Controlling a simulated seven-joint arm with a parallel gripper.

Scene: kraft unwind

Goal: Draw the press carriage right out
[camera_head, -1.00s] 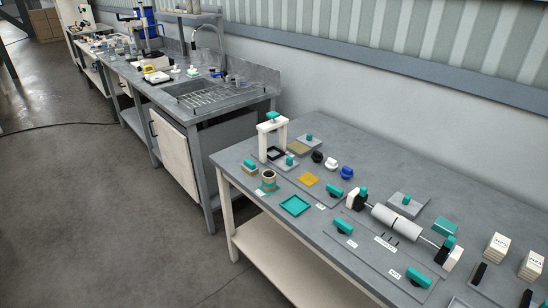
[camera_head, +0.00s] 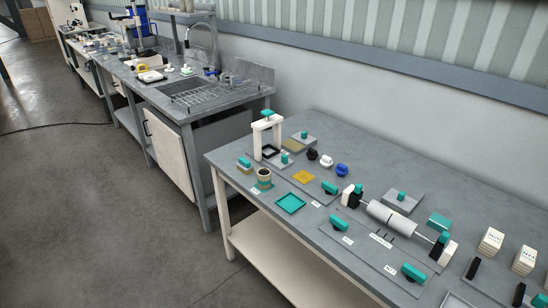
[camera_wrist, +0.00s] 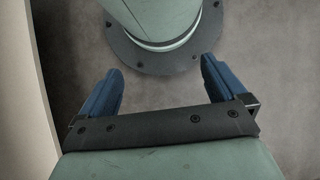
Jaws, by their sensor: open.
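The press looks to be the white arch (camera_head: 257,138) with a teal top, standing at the far left part of the grey table in the head view. A black square frame lies at its foot. A small grey plate with a teal knob (camera_head: 284,158) sits just in front of it; this may be the carriage, but I cannot tell for sure. My gripper (camera_wrist: 161,70) shows only in the wrist view. Its two blue fingers are wide apart with nothing between them, over the floor and my own base. It is away from the press.
White labelled blocks (camera_head: 490,241) are at the right. A sink bench (camera_head: 205,95) stands beyond.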

